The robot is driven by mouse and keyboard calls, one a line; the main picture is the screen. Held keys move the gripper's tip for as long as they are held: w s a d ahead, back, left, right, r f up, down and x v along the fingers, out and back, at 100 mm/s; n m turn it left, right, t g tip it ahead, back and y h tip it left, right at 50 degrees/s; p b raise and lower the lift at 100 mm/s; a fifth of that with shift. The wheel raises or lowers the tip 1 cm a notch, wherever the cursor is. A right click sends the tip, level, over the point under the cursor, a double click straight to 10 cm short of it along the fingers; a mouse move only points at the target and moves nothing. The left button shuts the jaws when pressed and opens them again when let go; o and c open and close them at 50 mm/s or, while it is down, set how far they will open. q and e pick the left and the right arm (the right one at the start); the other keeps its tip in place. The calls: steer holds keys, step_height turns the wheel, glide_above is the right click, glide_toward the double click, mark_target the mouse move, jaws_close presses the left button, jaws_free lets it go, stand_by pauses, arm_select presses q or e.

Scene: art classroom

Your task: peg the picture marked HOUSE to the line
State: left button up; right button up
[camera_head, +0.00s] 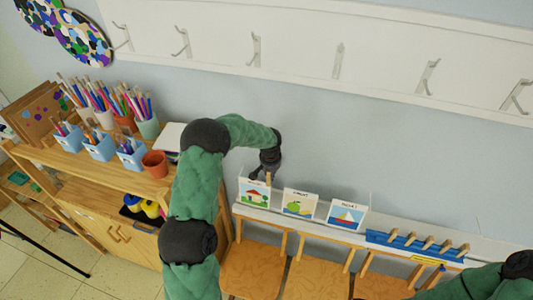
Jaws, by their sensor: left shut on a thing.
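The house picture (254,193), a white card with a red-roofed house, is the leftmost of three cards on the white ledge; its lettering is too small to read surely. My left gripper (269,167) is at the top right of this card, shut on a small wooden peg (268,180). I cannot tell whether the peg grips the card. Several wooden pegs (426,243) stand in a blue rack (377,238) to the right. The line is too thin to make out. My right arm enters at the lower right; its gripper is out of view.
An apple card (299,204) and a sailboat card (345,216) stand close to the right. Chairs (250,270) stand below the ledge. A wooden shelf (110,175) with pencil pots is at left. White hooks (255,50) line the wall above, with bare wall between.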

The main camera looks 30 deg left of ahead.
arm_select(q)
steer(key=a+r+p, duration=0.1)
steer(key=w+a+r+p, duration=0.1)
steer(key=shift+w+a+r+p, duration=0.2)
steer(key=shift+a+p, duration=0.1)
steer(key=shift+a, duration=0.1)
arm_select(e)
step_height(320, 180, up, 4)
steer(key=shift+f, duration=0.1)
arm_select(q)
steer(key=shift+f, duration=0.25)
step_height(320, 180, down, 9)
steer(key=b, duration=0.5)
arm_select(e)
step_height(320, 180, down, 5)
steer(key=shift+r, duration=0.1)
stand_by(0.6)
arm_select(q)
steer(key=shift+s+f, duration=0.1)
steer(key=shift+f, duration=0.05)
stand_by(0.3)
steer(key=o, duration=0.9)
